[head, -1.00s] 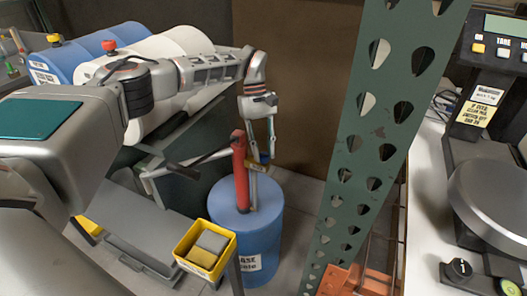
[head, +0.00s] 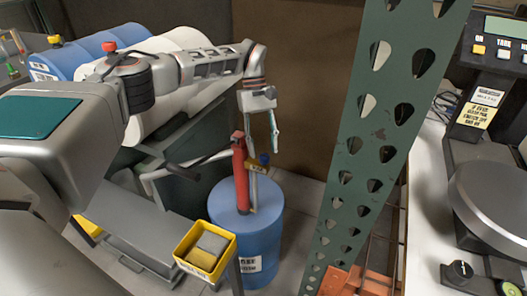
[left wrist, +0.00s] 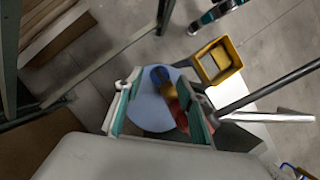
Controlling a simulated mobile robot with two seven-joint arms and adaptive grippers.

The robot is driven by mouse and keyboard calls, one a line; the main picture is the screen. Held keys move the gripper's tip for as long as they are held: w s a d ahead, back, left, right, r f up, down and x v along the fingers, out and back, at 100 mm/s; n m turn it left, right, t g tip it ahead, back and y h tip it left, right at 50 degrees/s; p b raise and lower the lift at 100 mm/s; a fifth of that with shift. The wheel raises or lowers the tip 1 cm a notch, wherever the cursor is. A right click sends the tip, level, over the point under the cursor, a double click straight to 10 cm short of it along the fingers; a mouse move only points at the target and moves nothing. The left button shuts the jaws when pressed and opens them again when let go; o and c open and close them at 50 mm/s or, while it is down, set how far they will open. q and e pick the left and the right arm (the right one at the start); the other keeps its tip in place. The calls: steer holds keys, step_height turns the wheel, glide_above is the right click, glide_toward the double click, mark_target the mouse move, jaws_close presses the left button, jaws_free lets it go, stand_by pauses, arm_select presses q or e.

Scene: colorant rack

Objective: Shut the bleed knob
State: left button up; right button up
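A yellow bin (head: 205,249) with sponge-like blocks stands in front of the drum. A perforated green rack upright (head: 370,150) rises to the right. A dark pump handle (head: 190,163) reaches left from the red cylinder. A scale (head: 490,200) stands on the bench at far right.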

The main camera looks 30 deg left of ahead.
arm_select(q)
steer(key=v, duration=1)
